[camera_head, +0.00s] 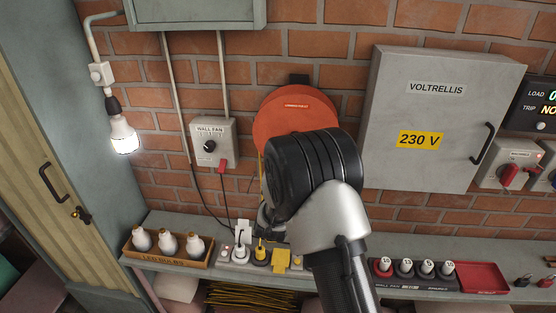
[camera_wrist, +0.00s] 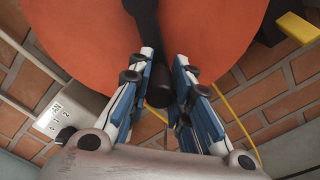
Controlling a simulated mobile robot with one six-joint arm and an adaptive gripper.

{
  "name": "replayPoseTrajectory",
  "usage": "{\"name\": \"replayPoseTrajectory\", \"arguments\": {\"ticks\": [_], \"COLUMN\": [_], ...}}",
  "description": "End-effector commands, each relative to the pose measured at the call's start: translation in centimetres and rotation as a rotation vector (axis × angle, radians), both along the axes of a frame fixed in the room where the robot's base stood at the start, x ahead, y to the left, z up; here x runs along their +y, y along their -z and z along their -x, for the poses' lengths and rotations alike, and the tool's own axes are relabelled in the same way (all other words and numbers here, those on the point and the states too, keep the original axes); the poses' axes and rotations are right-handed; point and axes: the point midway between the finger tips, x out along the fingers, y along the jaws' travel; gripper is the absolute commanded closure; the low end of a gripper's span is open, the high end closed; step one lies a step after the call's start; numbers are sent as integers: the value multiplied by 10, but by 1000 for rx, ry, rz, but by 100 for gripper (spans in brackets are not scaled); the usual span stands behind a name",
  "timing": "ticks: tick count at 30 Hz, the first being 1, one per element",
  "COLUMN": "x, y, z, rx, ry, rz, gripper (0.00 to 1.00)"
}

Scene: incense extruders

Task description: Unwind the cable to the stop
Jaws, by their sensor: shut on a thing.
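An orange cable reel (camera_head: 285,110) is mounted on the brick wall, left of the grey cabinet. It fills the upper part of the wrist view (camera_wrist: 100,35). My gripper (camera_wrist: 163,72) is shut on a dark cylindrical knob (camera_wrist: 159,92), which sits between its blue and white fingers in front of the reel. A dark bar (camera_wrist: 145,18) above the knob lies across the reel's face. A thin yellow cable (camera_wrist: 240,127) runs at the reel's right in the wrist view. In the head view my arm hides the knob and the reel's lower part.
A wall fan switch (camera_head: 211,144) with a red tab is left of the reel. The 230 V cabinet (camera_head: 440,115) is right.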

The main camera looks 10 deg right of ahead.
Motion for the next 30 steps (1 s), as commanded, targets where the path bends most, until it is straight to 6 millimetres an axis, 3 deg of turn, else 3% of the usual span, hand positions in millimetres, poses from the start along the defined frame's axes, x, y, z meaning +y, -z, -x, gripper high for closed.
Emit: {"name": "replayPoseTrajectory", "arguments": {"ticks": [12,30], "x": [-15,-17], "y": [5,4], "z": [5,5], "rx": [63,72], "ry": [1,2], "rz": [197,230], "gripper": [100,100]}}
